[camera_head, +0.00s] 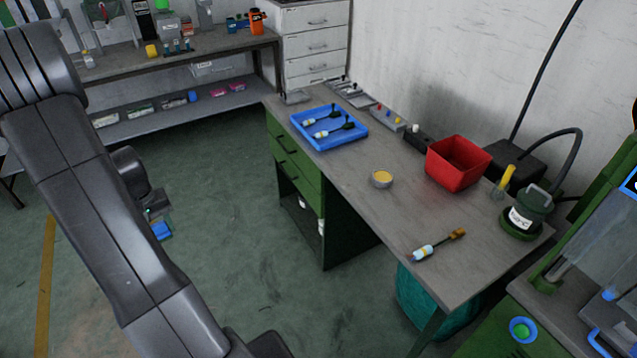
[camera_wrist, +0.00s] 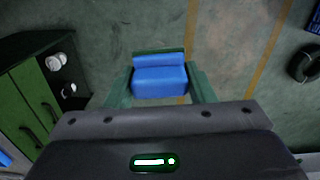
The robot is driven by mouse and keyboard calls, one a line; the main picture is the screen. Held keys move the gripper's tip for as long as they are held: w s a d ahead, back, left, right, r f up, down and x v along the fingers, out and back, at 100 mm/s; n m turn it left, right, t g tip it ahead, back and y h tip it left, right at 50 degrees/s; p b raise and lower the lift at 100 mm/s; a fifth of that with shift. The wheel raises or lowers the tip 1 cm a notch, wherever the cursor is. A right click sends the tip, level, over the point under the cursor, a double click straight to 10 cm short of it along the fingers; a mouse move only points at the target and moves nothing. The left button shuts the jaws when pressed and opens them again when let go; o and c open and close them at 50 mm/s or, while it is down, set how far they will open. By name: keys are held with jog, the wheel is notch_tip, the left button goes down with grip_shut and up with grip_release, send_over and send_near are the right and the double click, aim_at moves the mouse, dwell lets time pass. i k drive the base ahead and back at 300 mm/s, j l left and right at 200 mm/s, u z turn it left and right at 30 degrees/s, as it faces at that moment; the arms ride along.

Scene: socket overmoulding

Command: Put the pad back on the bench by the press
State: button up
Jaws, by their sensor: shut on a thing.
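The pad (camera_wrist: 160,82) is a small blue block. It sits between the two fingers of my gripper (camera_wrist: 161,76), which is shut on it, held out over the floor. In the head view the pad (camera_head: 161,231) shows small and partly hidden beside my arm, left of the bench and apart from it. The bench (camera_head: 345,190) has a grey top and green drawers. The green press (camera_head: 590,225) stands at the right edge, only partly in view, with a grey surface in front of it.
A teal bin (camera_head: 425,300) stands below. Open floor lies left of the bench.

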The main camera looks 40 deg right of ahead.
aim_at(424, 202)
jog(key=z, duration=1.55)
jog(key=i+l+z, duration=0.1)
jog(key=i+z, duration=0.15)
jog(key=i, duration=0.25)
jog(key=i+z, duration=0.3)
jog(key=i, duration=0.2)
